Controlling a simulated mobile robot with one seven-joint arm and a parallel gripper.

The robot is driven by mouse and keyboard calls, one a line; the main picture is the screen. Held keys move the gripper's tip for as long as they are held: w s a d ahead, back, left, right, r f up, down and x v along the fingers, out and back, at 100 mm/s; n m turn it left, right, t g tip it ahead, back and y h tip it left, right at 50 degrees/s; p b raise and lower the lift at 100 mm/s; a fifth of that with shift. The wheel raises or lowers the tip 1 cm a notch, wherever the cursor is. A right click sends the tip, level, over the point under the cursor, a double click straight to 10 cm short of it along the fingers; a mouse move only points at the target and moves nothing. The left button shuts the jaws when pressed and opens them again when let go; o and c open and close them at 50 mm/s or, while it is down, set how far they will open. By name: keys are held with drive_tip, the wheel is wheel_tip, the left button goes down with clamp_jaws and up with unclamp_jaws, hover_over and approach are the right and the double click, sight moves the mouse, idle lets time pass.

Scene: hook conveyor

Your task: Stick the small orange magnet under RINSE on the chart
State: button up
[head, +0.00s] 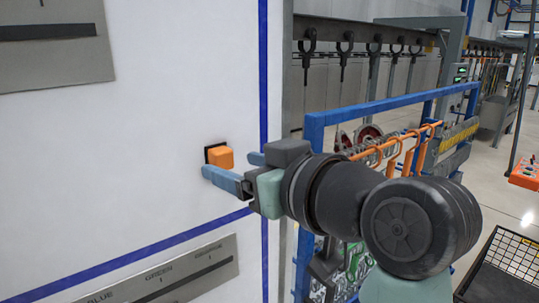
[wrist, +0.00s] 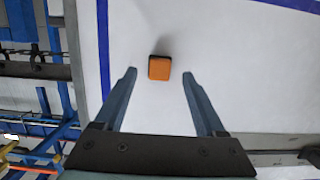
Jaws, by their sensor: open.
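The small orange magnet (head: 220,156) is a block with a dark backing, stuck on the white board (head: 180,100). In the wrist view the magnet (wrist: 159,68) lies ahead of my fingertips, about midway between them. My gripper (head: 232,168) is open, with its blue fingers pointing at the board near the magnet. In the wrist view the gripper (wrist: 158,75) holds nothing. Grey label plates are on the board: one at the upper left (head: 60,70), and one at the bottom (head: 200,268) reading BLUE and GREEN with further blurred lettering. I cannot make out the word RINSE.
Blue lines (head: 263,70) mark the board's right side and lower part. To the right, a blue frame (head: 390,104) carries orange-handled hooks (head: 400,145), with a hook conveyor (head: 350,45) behind. A black wire basket (head: 510,255) stands at the lower right.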

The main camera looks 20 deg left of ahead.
sight(226, 162)
drive_tip(key=shift+p+x, duration=0.4)
drive_tip(key=shift+x, duration=1.15)
clamp_jaws()
drive_tip(key=c, duration=0.8)
unclamp_jaws()
clamp_jaws()
drive_tip(key=shift+s+d, duration=0.1)
drive_tip(key=shift+d, duration=0.05)
drive_tip(key=f+v, duration=0.1)
drive_tip(key=v, duration=0.5)
drive_tip(key=shift+s+d, duration=0.25)
drive_tip(key=shift+d, duration=0.1)
drive_tip(key=shift+f, duration=0.1)
